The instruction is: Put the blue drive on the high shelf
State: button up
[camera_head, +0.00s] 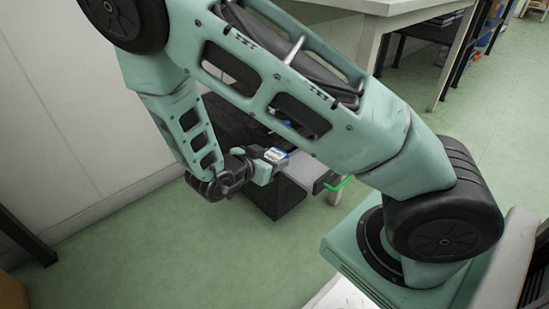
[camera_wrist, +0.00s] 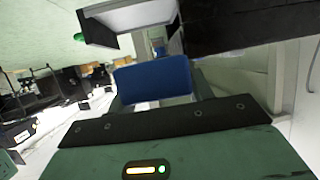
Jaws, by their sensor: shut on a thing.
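The blue drive (camera_wrist: 153,82) is held between the fingers of my gripper (camera_wrist: 157,88) in the wrist view, its flat blue face towards the camera. In the head view my gripper (camera_head: 268,162) is shut on the drive (camera_head: 277,154), which shows as a small white and blue block. It is close to the near left end of a grey flat board (camera_head: 303,171), which may be a shelf; I cannot tell whether they touch. I cannot tell which surface is the high shelf.
A black cabinet (camera_head: 287,203) stands below and behind my gripper, partly hidden by my arm. A green-marked dark piece (camera_head: 335,184) is at the board's right end. A white table (camera_head: 392,8) stands at the back.

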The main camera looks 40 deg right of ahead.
jog(key=w+n+t, duration=0.1)
jog(key=f+n+t+y, duration=0.1)
jog(key=w+a+n+t, duration=0.1)
jog(key=t, duration=0.1)
jog(key=shift+w+f+n, duration=0.3)
jog(key=shift+f+n, duration=0.05)
jog(key=shift+n, duration=0.05)
jog(key=w+a+f+n+t+y, duration=0.3)
jog(key=w+f+n+t+y, duration=0.2)
jog(key=n+y, duration=0.7)
jog(key=shift+w+a+t, duration=0.3)
jog(key=shift+w+t, duration=0.7)
jog(key=shift+w, duration=0.85)
